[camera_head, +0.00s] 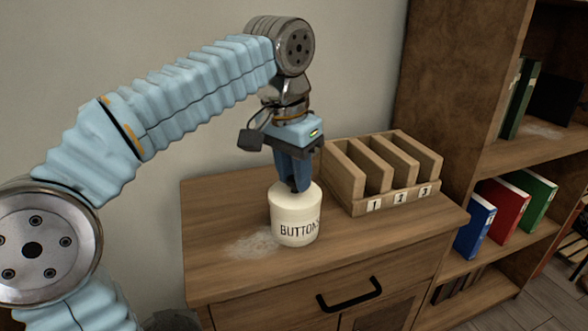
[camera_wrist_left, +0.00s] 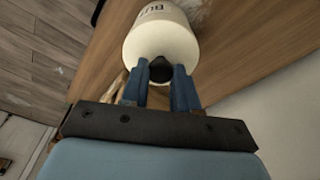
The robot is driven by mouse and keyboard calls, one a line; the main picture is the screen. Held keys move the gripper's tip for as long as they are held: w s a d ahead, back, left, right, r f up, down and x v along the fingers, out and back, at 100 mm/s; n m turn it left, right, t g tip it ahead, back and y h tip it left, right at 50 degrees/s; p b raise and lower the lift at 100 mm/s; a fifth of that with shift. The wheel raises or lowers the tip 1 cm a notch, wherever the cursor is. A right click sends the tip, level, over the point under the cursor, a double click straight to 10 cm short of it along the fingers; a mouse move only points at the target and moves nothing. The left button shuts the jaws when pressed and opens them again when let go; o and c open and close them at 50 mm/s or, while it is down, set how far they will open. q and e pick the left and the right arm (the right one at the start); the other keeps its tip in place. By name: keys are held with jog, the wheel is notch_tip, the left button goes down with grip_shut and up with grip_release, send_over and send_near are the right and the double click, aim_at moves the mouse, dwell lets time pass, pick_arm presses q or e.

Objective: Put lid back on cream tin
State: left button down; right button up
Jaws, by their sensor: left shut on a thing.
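The cream tin (camera_head: 295,224), lettered "BUTTONS", stands upright on the wooden cabinet top. Its lid (camera_head: 294,195) is at the top of the tin; I cannot tell whether it is fully seated. My left gripper (camera_head: 297,187) points down from above and is shut on a dark knob at the middle of the lid. In the left wrist view the blue fingers (camera_wrist_left: 161,78) close around the dark knob (camera_wrist_left: 161,69), with the cream tin (camera_wrist_left: 163,22) beyond. The fingers hide part of the lid. My right gripper is not in view.
A wooden rack (camera_head: 384,172) with slots numbered 1, 2 and 3 stands right of the tin. A pale dusty patch (camera_head: 252,243) lies left of the tin. The cabinet top (camera_head: 222,201) is otherwise clear. A bookshelf (camera_head: 448,80) with coloured binders stands at the right.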

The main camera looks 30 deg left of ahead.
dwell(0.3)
pick_arm(q)
jog(key=c, duration=0.8)
grip_release()
jog(key=shift+o, duration=0.4)
jog(key=o, duration=0.4)
jog(key=shift+r+p, duration=0.8)
jog(key=shift+r, duration=2.7)
